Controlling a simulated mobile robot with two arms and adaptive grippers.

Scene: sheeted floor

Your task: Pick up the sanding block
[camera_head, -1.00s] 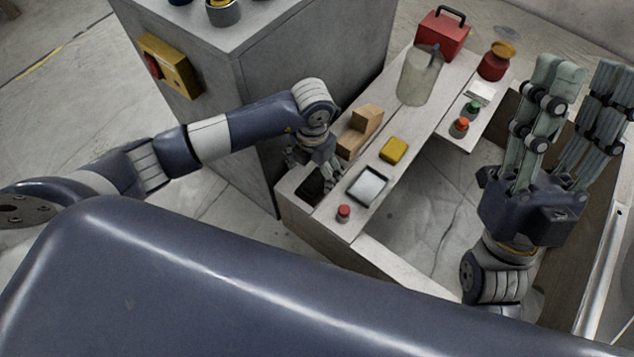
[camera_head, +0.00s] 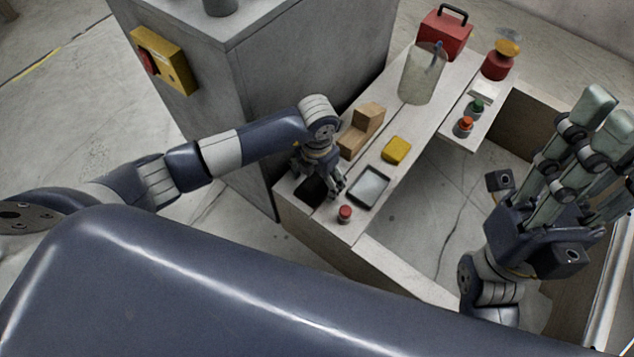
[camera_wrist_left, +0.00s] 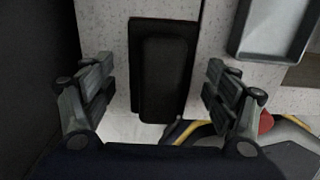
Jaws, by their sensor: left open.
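The black oblong block (camera_head: 309,189), which I take to be the sanding block, lies at the near left end of the white bench. In the left wrist view the black block (camera_wrist_left: 163,68) lies lengthwise between the two finger groups, with a gap on each side. My left gripper (camera_head: 319,182) is open and above the block, its fingers pointing down and partly hiding it. The left gripper (camera_wrist_left: 160,85) holds nothing. My right gripper (camera_head: 595,120) is at the right, fingers pointing up and spread, empty, away from the block.
Near the block are a grey tray (camera_head: 369,187), a red-capped jar (camera_head: 345,214), a yellow block (camera_head: 396,150) and a stepped wooden piece (camera_head: 361,131). A clear container (camera_head: 422,75) and red toolbox (camera_head: 446,33) stand farther back. A grey cabinet (camera_head: 255,95) rises close behind the left arm.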

